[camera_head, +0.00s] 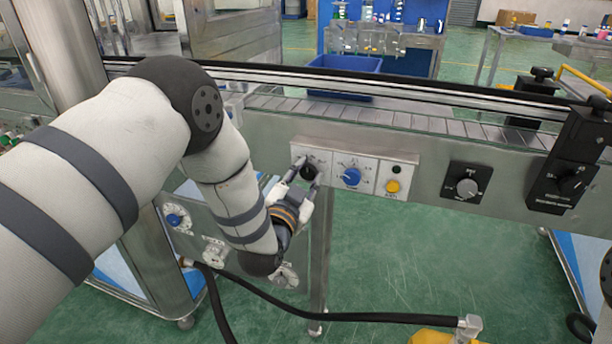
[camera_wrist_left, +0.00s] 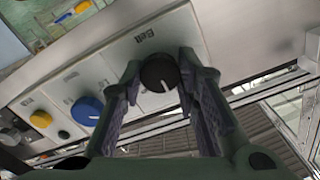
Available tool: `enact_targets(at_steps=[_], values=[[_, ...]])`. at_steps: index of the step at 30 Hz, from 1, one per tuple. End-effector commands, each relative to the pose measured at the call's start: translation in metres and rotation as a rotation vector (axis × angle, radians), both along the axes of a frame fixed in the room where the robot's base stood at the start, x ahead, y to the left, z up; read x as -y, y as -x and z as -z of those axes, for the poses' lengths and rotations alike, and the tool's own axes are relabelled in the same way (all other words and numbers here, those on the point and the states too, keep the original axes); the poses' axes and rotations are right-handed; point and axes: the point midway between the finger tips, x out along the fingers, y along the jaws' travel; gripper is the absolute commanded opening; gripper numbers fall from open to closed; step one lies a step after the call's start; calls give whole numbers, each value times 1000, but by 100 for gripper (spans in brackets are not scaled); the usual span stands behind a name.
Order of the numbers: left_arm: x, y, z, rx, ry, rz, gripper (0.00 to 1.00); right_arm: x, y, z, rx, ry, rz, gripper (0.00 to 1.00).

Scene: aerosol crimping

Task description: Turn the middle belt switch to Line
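The belt switch is a round black knob (camera_head: 308,172) on a light panel at the left end of the control row on the conveyor's side. In the left wrist view the knob (camera_wrist_left: 159,73) sits under a label reading "Belt", with a white pointer mark on its lower right part. My left gripper (camera_head: 306,173) reaches it from below. In the left wrist view the fingers of my left gripper (camera_wrist_left: 160,75) stand on both sides of the knob and appear to touch it. The knob's scale is partly hidden by the fingers. My right gripper is not in view.
A blue knob (camera_head: 351,177) and a yellow button (camera_head: 392,186) sit right of the switch. Further right are a grey-faced dial (camera_head: 466,187) and a black dial unit (camera_head: 569,182). Several dials are on a lower panel. A black hose (camera_head: 370,317) runs across the floor.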

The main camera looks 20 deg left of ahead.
Motion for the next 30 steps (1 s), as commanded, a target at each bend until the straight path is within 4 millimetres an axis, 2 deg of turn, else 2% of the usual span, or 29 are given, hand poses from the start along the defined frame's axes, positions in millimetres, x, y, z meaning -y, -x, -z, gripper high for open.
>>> enact_targets(at_steps=[1,3,13,17,24,27,30], values=[[0,0,1,-2,0,0,38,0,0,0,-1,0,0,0],[0,0,1,-2,0,0,49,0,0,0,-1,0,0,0],[0,5,1,-2,1,0,49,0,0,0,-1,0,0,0],[-1,33,1,-6,-1,1,49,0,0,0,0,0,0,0],[-3,96,2,-7,0,0,49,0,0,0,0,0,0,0],[-4,112,1,-4,0,0,49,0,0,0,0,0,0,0],[-4,119,1,-4,0,0,49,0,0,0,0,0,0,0]])
